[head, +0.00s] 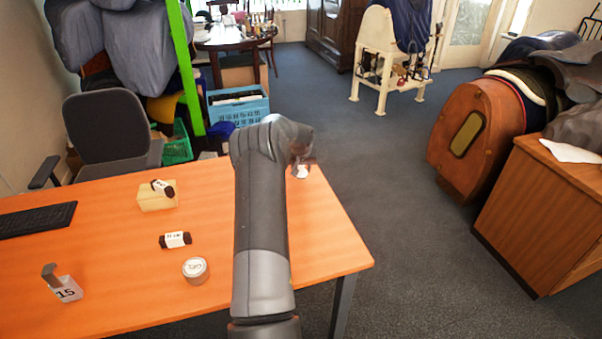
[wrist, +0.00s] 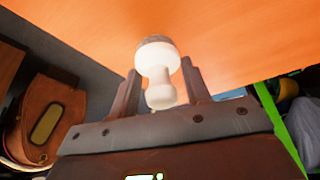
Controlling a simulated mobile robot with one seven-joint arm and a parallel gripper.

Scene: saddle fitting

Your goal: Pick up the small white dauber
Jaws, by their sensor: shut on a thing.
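The small white dauber (wrist: 158,62) is between the two fingers of my gripper (wrist: 160,76) in the wrist view. It has a round knob, a narrow neck and a wider white body with a greyish far end. My gripper is shut on it. In the head view my gripper (head: 301,158) is over the far right part of the orange table, and a bit of the white dauber (head: 302,172) shows below it. My forearm hides part of the table there. I cannot tell whether the dauber touches the table.
The orange table (head: 110,280) holds a round tin (head: 195,270), a dark roll with a white label (head: 175,240), a wooden block (head: 156,197) with another labelled roll on it, a card holder marked 15 (head: 64,287) and a keyboard (head: 38,219). The table's middle is mostly clear.

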